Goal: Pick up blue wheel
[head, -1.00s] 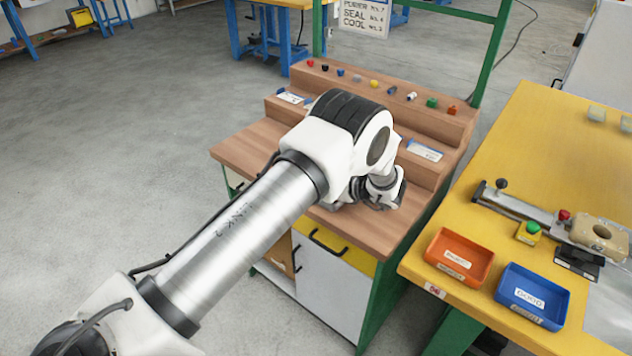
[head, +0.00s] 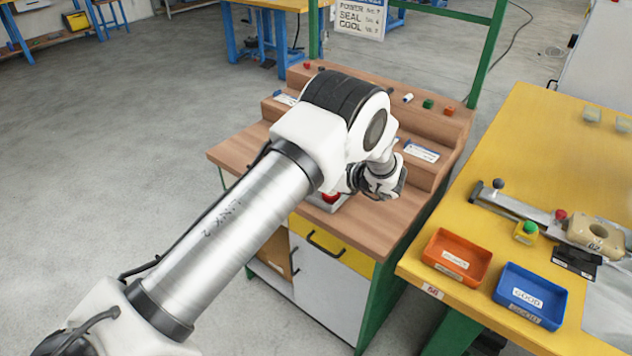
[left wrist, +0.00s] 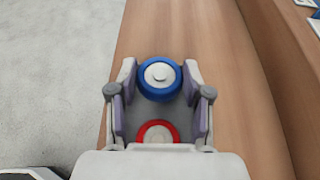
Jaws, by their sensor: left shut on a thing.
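The blue wheel (left wrist: 160,93) has a white hub and sits between the two fingers of my left gripper (left wrist: 159,76) in the left wrist view. The gripper is shut on it. A red wheel-like part (left wrist: 157,131) with a pale centre shows nearer the palm. In the head view the red part (head: 331,197) shows on a pale holder on the wooden bench top, beside my left wrist. There my arm hides the blue wheel and most of the left gripper. My right gripper is not in view.
The wooden bench (head: 393,220) has stepped shelves with small coloured parts and labels behind my arm. At right, a yellow table (head: 560,140) holds an orange tray (head: 429,257), a blue tray (head: 506,288) and a fixture. The bench's front right is clear.

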